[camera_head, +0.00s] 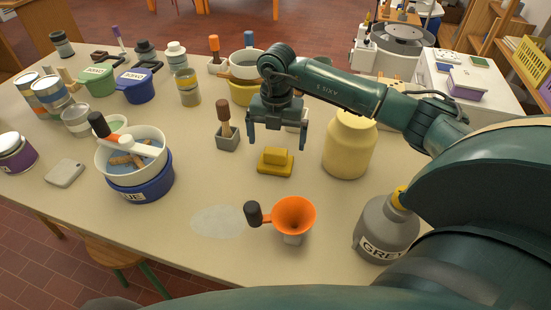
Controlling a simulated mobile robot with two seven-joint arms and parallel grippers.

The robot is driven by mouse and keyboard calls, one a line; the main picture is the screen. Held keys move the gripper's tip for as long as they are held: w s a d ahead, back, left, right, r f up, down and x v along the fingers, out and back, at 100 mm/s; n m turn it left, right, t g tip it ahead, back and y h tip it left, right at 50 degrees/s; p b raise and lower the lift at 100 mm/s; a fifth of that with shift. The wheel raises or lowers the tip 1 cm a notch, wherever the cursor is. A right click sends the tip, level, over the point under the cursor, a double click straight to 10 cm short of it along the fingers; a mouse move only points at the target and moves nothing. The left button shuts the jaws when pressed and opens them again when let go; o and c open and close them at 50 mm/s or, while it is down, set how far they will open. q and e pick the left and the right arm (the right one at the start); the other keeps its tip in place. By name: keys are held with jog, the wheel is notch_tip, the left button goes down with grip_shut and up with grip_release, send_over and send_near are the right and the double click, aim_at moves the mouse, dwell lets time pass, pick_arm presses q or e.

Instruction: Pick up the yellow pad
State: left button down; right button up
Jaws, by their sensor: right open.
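The yellow pad (275,162) lies on the table near its middle, a flat yellow block with a raised, darker grip on top. My right gripper (277,140) is open and empty, with its fingers pointing down above and just behind the pad. The fingertips are apart from the pad, one toward each side of it. My left gripper is not in view.
A pale yellow jar (349,146) stands close to the right of the pad. A grey holder with a brown-handled tool (226,130) stands to the left. An orange funnel (294,216) is in front. A grey bottle (385,232) stands at front right.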

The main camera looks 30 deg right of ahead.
aim_at(276, 151)
jog(key=f, duration=0.4)
jog(key=f+p, duration=0.1)
jog(key=f, duration=0.2)
jog(key=shift+w+f, duration=0.1)
jog(key=shift+w, duration=0.15)
jog(key=shift+c, duration=0.2)
jog(key=c, duration=0.9)
notch_tip(276, 151, up, 10)
jog(key=shift+r+b, duration=0.1)
jog(key=shift+b, duration=0.35)
jog(key=o, duration=0.5)
jog(key=c, duration=0.4)
